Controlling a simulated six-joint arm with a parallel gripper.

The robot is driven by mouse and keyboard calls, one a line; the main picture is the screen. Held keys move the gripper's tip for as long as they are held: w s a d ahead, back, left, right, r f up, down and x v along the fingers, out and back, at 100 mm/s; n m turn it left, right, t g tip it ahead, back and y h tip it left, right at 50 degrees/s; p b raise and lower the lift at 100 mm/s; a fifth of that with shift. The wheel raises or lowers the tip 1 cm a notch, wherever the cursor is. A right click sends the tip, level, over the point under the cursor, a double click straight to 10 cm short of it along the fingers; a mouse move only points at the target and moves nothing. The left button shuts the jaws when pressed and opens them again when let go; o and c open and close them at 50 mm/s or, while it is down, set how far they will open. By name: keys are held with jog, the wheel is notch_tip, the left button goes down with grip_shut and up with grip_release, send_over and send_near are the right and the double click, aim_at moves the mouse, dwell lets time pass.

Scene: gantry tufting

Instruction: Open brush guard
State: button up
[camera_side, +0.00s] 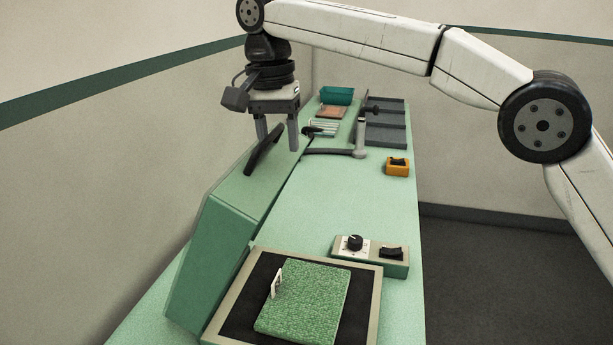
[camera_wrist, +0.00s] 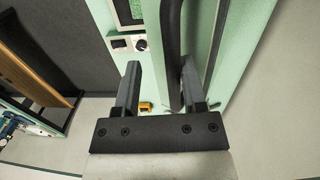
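The brush guard appears to be the long green cover (camera_side: 222,235) on the left of the bench, and it looks shut. A black bar handle (camera_side: 262,152) stands on its top. My gripper (camera_side: 278,143) points down over the handle with its two fingers apart. In the wrist view, the dark handle (camera_wrist: 171,45) runs between the open fingers of my gripper (camera_wrist: 160,66), closer to the right finger. I cannot tell whether that finger touches it. The green cover also shows in the wrist view (camera_wrist: 205,30).
A framed black bed (camera_side: 365,310) with a green tufted pad (camera_side: 305,302) lies in front. A control box (camera_side: 370,262) with a knob and switch sits beside it.

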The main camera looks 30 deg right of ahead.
jog(key=s+d+f, duration=0.7)
jog(key=f, duration=0.3)
jog(key=s+d+f, duration=0.8)
jog(key=f, duration=0.3)
jog(key=shift+f+t+y, duration=0.3)
dwell(1.1)
jog(key=shift+s+d, duration=0.1)
